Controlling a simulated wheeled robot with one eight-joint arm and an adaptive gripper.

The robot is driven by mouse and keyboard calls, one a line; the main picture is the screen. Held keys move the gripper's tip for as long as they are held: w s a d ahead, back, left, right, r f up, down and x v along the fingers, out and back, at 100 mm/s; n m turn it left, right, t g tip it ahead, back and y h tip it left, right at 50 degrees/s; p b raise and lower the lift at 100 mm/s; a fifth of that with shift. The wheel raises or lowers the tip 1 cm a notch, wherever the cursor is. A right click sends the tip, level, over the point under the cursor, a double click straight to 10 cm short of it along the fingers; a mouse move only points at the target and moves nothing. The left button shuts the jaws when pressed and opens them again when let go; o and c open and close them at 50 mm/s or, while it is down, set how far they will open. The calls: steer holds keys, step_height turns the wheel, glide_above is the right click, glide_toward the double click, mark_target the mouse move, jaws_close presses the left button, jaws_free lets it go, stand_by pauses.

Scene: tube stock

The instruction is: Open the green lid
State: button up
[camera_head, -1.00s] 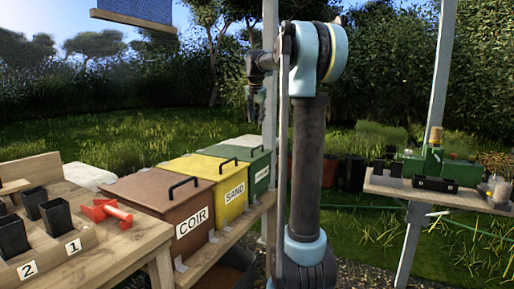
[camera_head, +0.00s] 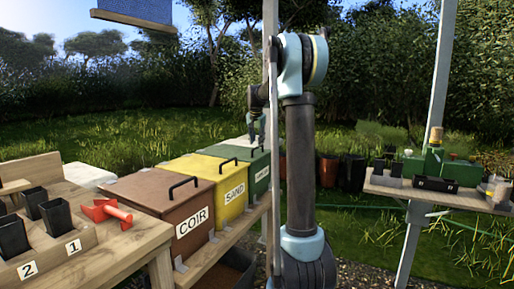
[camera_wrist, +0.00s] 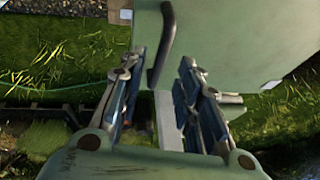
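The green bin's lid (camera_head: 238,148) is shut, at the far end of a row of three bins. In the wrist view the green lid (camera_wrist: 240,40) fills the upper right. Its black handle (camera_wrist: 168,38) runs along the lid, with its lower end in the gap between my fingertips. My gripper (camera_wrist: 160,72) is open, its two fingers apart on either side of that end. I cannot tell whether either finger touches the handle. In the head view my gripper (camera_head: 257,130) points down over the green bin, small and partly hidden by my arm and a post.
A yellow SAND bin (camera_head: 231,191) and a brown COIR bin (camera_head: 160,205), both shut, stand nearer on the wooden bench. A red tool (camera_head: 106,211) and black pots (camera_head: 55,217) are at left. A metal post (camera_head: 270,60) stands close to my arm.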

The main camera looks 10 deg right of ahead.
mark_target(257, 148)
steer(key=shift+x, duration=1.7)
jaws_close()
steer(key=shift+d, duration=0.1)
